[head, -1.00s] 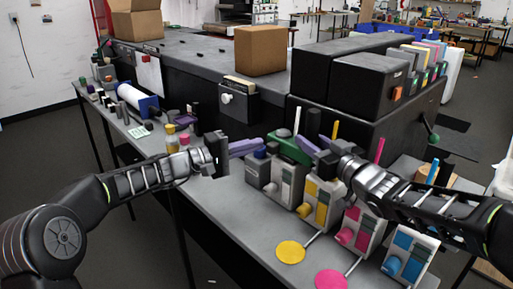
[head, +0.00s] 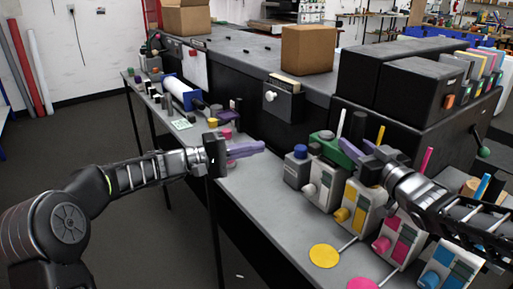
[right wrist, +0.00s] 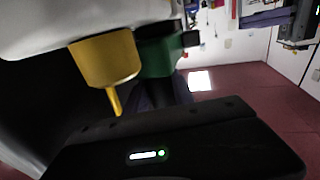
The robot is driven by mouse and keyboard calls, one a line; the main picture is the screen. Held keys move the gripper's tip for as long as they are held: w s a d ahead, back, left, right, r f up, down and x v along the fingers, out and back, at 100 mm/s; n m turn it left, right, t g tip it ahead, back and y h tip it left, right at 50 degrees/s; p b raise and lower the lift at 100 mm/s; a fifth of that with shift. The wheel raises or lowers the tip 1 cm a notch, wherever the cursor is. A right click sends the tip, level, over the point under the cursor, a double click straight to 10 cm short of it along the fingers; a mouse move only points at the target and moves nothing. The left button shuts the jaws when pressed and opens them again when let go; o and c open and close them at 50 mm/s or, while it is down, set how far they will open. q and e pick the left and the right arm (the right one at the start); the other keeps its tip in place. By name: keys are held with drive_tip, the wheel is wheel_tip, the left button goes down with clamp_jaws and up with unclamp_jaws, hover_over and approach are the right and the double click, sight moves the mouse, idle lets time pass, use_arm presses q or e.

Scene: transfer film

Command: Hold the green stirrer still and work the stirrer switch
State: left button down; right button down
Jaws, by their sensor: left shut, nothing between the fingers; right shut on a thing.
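The green stirrer (head: 348,149) stands in the row of stirrers on the grey bench, its green top showing beside my right gripper. My right gripper (head: 358,151), with purple fingers, is shut on it. A green body also shows in the right wrist view (right wrist: 158,52), but the fingertips are largely hidden there. My left gripper (head: 256,148) is shut and empty, over the bench left of the row, apart from everything. I cannot tell which part is the stirrer switch.
Yellow (head: 354,213), magenta (head: 398,240) and cyan (head: 449,266) units stand close together to the right. A yellow disc (head: 323,256) lies in front. Black boxes rise behind the row.

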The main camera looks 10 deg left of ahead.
drive_tip(key=c, duration=1)
unclamp_jaws()
drive_tip(key=v, duration=1.2)
drive_tip(key=shift+a+f, duration=0.1)
